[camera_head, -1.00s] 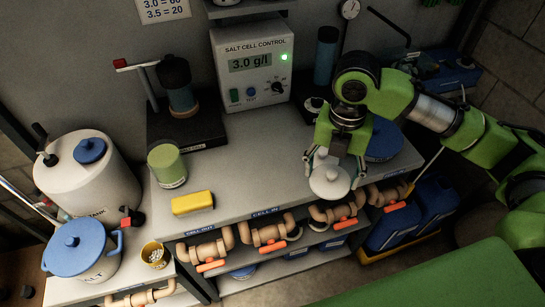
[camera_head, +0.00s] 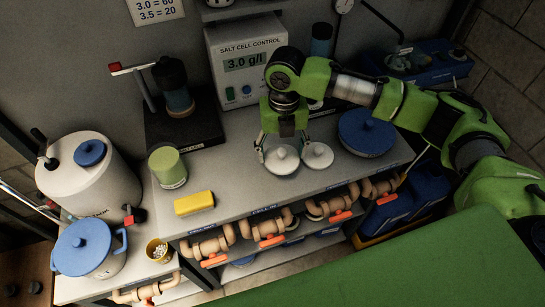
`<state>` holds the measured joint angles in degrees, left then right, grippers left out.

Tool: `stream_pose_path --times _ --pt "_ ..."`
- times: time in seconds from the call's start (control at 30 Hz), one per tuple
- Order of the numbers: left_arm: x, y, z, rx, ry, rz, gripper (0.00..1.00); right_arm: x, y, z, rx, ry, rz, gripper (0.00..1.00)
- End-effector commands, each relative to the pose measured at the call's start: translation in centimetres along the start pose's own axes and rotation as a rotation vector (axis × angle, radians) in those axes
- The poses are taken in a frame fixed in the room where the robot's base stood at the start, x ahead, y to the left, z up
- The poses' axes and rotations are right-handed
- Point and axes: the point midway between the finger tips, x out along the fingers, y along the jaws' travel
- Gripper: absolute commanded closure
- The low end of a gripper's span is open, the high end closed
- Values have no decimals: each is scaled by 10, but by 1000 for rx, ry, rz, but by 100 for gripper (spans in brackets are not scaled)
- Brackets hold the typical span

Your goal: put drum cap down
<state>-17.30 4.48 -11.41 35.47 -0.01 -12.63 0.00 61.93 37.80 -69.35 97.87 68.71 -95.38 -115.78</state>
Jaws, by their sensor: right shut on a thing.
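A white round cap with a knob (camera_head: 282,161), seemingly the drum cap, is between the fingers of my right gripper (camera_head: 283,148). The gripper points down and is shut on it, at the middle of the grey counter (camera_head: 235,188). I cannot tell whether the cap touches the counter. A second, similar white knobbed cap (camera_head: 317,155) lies just right of it, very close or touching. My left gripper is not in view.
A blue round lid (camera_head: 366,133) lies right of the caps. A yellow sponge (camera_head: 194,203) and a green-lidded jar (camera_head: 167,167) stand left. The control box (camera_head: 247,65) is behind. Pipes with orange handles (camera_head: 269,228) run below the front edge. Bare counter lies between sponge and caps.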

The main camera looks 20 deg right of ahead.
Motion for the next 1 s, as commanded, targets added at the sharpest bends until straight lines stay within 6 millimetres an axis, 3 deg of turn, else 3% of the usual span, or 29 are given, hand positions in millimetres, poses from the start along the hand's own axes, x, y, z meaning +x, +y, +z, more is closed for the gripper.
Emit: stream_pose_path --times 0.33,0.53,0.93,0.97,1.0 --pt "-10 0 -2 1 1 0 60 31 24 13 0 0 1 56" --pt "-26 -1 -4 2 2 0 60 56 22 12 2 -1 -1 56" --pt "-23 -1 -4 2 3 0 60 64 22 13 1 -2 0 56" --pt "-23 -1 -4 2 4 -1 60 64 22 13 1 -3 0 27" --pt "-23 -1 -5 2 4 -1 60 63 22 13 1 -3 0 18"
